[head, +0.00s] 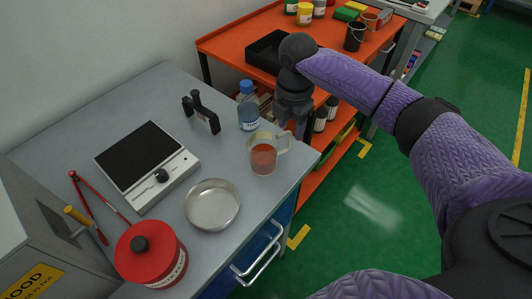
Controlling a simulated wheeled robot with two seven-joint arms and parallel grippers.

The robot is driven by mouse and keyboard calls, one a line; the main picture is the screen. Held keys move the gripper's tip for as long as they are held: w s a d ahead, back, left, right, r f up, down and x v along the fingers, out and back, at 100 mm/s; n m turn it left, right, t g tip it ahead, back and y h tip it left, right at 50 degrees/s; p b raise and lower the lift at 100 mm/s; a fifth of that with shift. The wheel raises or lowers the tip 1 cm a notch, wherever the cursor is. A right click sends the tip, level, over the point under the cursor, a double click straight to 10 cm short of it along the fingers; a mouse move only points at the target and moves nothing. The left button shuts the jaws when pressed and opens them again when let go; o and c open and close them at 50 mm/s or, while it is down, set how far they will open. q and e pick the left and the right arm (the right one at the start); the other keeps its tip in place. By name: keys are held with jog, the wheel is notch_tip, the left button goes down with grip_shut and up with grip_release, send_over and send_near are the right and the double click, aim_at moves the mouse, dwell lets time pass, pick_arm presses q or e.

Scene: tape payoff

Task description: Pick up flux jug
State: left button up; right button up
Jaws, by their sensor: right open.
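The flux jug, a clear jug (263,158) with orange-red liquid in its lower part, stands upright near the right edge of the grey bench, its handle to the right. My right gripper (291,121) points down just behind the jug and its handle. It is open; its fingertips are partly hidden by the jug, and I cannot tell whether they touch it. My left gripper is not in view.
A blue-capped bottle (248,107) stands close to the gripper's left. A steel dish (212,204), a hotplate (147,165), a black clamp-like tool (201,111) and a red canister (150,254) share the bench (98,108). An orange shelf cart (228,43) stands behind.

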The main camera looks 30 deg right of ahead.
aim_at(290, 134)
notch_tip(290, 134, down, 4)
jog(key=shift+r+b, duration=0.15)
jog(key=shift+b, duration=0.4)
jog(key=shift+r, duration=0.1)
grip_shut()
dwell(0.7)
